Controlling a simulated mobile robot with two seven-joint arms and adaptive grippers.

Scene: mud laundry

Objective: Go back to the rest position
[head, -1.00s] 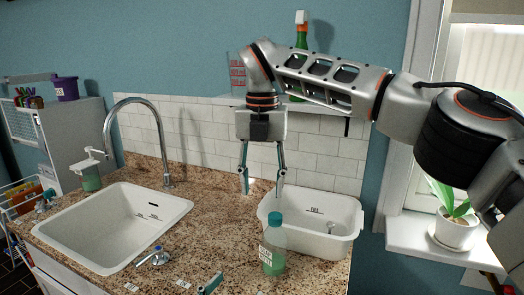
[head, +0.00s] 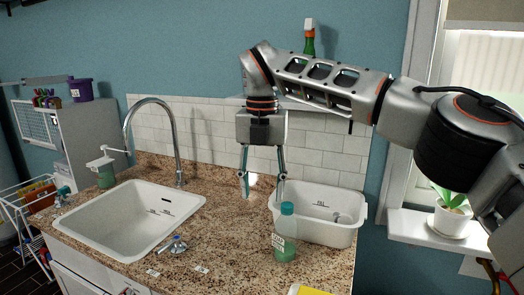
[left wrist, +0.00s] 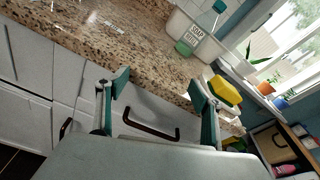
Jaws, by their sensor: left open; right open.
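My right gripper (head: 262,194) hangs from the right arm with its fingers pointing down and apart. It is empty, in front of the tiled wall, between the sink and the white tub in the picture. My left gripper is out of the head view. In the left wrist view, the left gripper (left wrist: 158,92) has its fingers spread in front of the counter's front edge and a drawer, with nothing between them.
The counter (head: 215,235) holds a sink (head: 125,225) with a faucet, a green soap bottle (head: 285,240) and a white tub (head: 330,232). A yellow sponge (left wrist: 226,92) lies near the counter edge. A drawer handle (left wrist: 150,127) is close to the left gripper. A potted plant (head: 452,215) stands at right.

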